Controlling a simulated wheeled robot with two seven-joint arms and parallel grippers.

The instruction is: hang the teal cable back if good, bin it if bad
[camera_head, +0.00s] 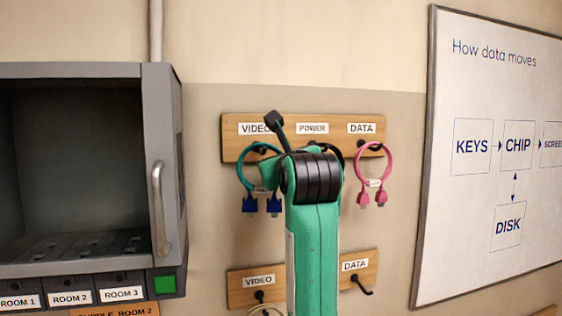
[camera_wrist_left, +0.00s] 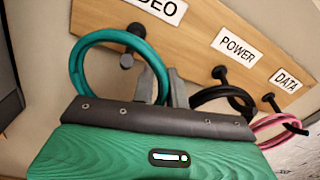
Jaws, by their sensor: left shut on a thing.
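The teal cable (camera_head: 241,168), a loop with two dark blue plugs (camera_head: 250,204), is at the hook under the upper VIDEO label. Its loop shows around the peg in the left wrist view (camera_wrist_left: 76,68). My left gripper (camera_head: 267,176) is largely hidden behind my green arm in the head view. In the wrist view its grey fingers (camera_wrist_left: 168,90) are shut on the right side of the teal loop. The plugs are out of sight there. I cannot tell the cable's condition. My right gripper is not in view.
A black cable (camera_wrist_left: 225,92) hangs at POWER and a pink cable (camera_head: 388,160) at DATA, close to the right. A lower board (camera_head: 240,291) has VIDEO and DATA hooks. A grey open cabinet (camera_head: 160,110) with a green button (camera_head: 164,284) stands left. No bin is visible.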

